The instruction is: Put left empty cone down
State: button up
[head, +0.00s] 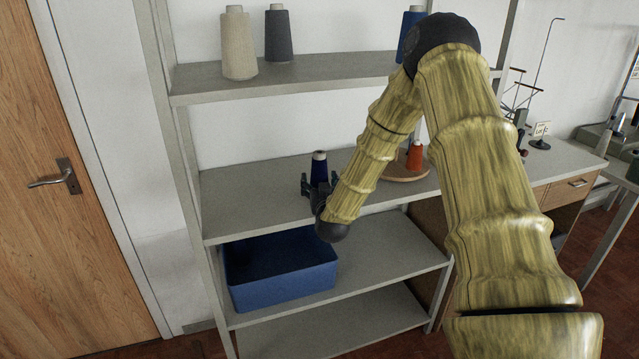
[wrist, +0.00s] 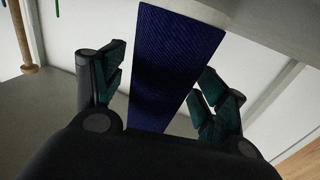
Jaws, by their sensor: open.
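A dark blue cone with a pale tip (head: 319,170) is upright at the middle shelf (head: 255,185), left of my forearm. Its base is hidden by my gripper in the head view, so I cannot see whether it touches the shelf. My gripper (head: 320,190) is open, low around this cone. In the wrist view the blue ribbed cone (wrist: 172,65) is between the two spread fingers of my gripper (wrist: 162,92), with a visible gap at the left finger. The right finger is close to the cone; contact there is unclear. I cannot identify a bare, empty cone.
An orange cone (head: 414,156) stands on a round wooden board (head: 408,176) right of my forearm. The upper shelf (head: 325,73) holds a cream cone (head: 238,45), a grey cone (head: 279,35) and a blue cone (head: 409,24). A blue bin (head: 285,290) is below. The middle shelf's left is clear.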

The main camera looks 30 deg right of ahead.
jog(key=b+v, duration=0.3)
jog(key=v, duration=0.9)
jog(key=s+a+f+n+g+y, duration=0.15)
jog(key=s+a+f, duration=0.3)
jog(key=f, duration=0.45)
jog(key=s+a+f+n+g+y, duration=0.1)
jog(key=s+a+f+g+y, duration=0.15)
jog(key=s+a+f, duration=0.4)
jog(key=s+a+f+n+g+y, duration=0.1)
jog(key=s+a+f+g+y, duration=0.15)
jog(key=f, duration=0.75)
jog(key=s+a+f+g, duration=0.3)
jog(key=s+f, duration=0.2)
jog(key=s, duration=0.4)
jog(key=s+a+f+g+y, duration=0.1)
jog(key=s+a+f+g, duration=0.2)
jog(key=s, duration=0.7)
jog(key=s+a+f+n+g, duration=0.1)
jog(key=s+a+f+g, duration=0.3)
jog(key=s, duration=0.5)
notch_tip(320, 180, down, 3)
jog(key=shift+s+r, duration=0.1)
jog(key=shift+s, duration=0.15)
